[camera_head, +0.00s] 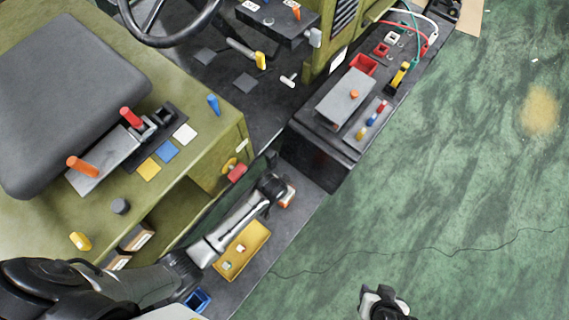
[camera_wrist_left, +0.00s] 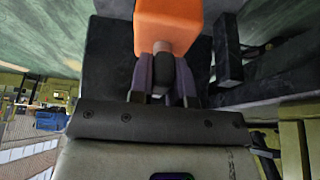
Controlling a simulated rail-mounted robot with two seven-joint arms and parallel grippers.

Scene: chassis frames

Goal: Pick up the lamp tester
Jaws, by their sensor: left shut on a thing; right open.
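My left arm reaches in from the lower left of the head view, and my left gripper (camera_head: 276,190) is over the dark step beside the vehicle. It is shut on an orange block (camera_wrist_left: 170,25), which fills the top middle of the left wrist view. A short grey and black stem on the block sits between the fingers (camera_wrist_left: 163,78). In the head view only a small orange and white part of the block (camera_head: 288,199) shows past the gripper. It appears to be the lamp tester. My right gripper (camera_head: 380,294) is open and empty over the green floor at the bottom.
A yellow tray (camera_head: 258,236) with small pieces lies on the step, and a blue bin (camera_head: 197,300) stands nearer. The olive seat base with levers is at left. A dark box with a grey panel (camera_head: 345,97) and wires stands upper right. The green floor at right is clear.

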